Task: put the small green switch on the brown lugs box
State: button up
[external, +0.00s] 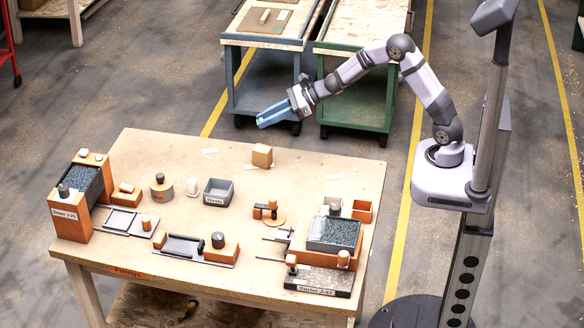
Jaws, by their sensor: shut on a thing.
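My gripper (259,119) has blue fingers and is held above the far edge of the table, pointing left. It is shut on a small green thing at its fingertips, which looks like the small green switch (262,122); the fingers hide most of it. A small brown box (262,156) stands on the table near its far edge, below the gripper and apart from it. It looks like the brown lugs box, but I cannot read any label on it.
The wooden table (180,240) holds orange stations left and right, a grey bin (218,192) marked Waste, a round grey-orange part (161,187) and a slide fixture (200,248). Table around the brown box is mostly clear. Blue (265,95) and green (355,105) carts stand behind.

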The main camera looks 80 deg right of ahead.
aim_at(270, 147)
jog(key=shift+f+p, duration=0.5)
jog(key=shift+f, duration=3.75)
jog(key=shift+f+b, duration=0.3)
jog(key=o, duration=1)
jog(key=shift+r, duration=0.25)
jog(key=shift+s+d+r, duration=0.2)
jog(key=shift+s+d, duration=0.1)
jog(key=shift+s, duration=0.1)
jog(key=b+v, duration=0.2)
jog(key=v, duration=0.9)
jog(key=shift+a, duration=0.2)
